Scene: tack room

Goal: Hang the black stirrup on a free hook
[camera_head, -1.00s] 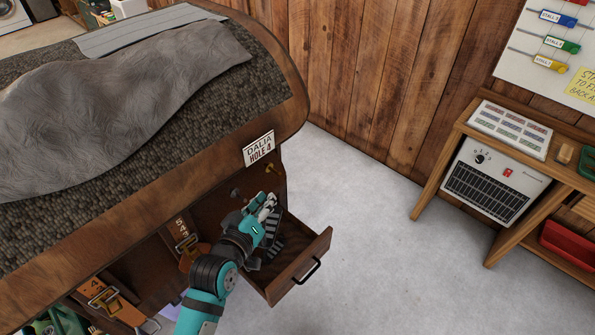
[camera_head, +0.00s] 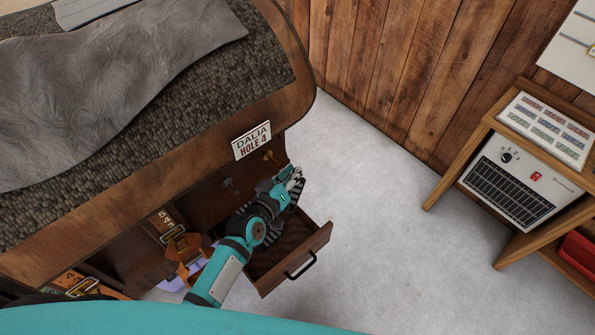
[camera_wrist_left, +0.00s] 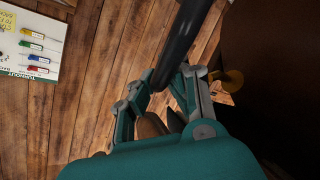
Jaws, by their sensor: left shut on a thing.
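My left gripper (camera_head: 292,182) is over the open drawer, close to the front of the wooden rack. In the left wrist view, its fingers (camera_wrist_left: 165,95) are shut on a long black bar, part of the black stirrup (camera_wrist_left: 182,38). The stirrup's full shape is out of that frame, and the arm mostly hides it in the head view. A brass hook (camera_head: 270,156) sits under the "DALIA HOLE 4" sign, just above and left of the gripper; it also shows beside the fingers in the wrist view (camera_wrist_left: 232,78). A darker hook (camera_head: 230,185) is further left. Both look empty.
The open drawer (camera_head: 322,243) with a black handle juts out below the gripper. Brown straps with buckles (camera_head: 175,238) hang to the left. A grey cover (camera_head: 110,80) lies on the rack top.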

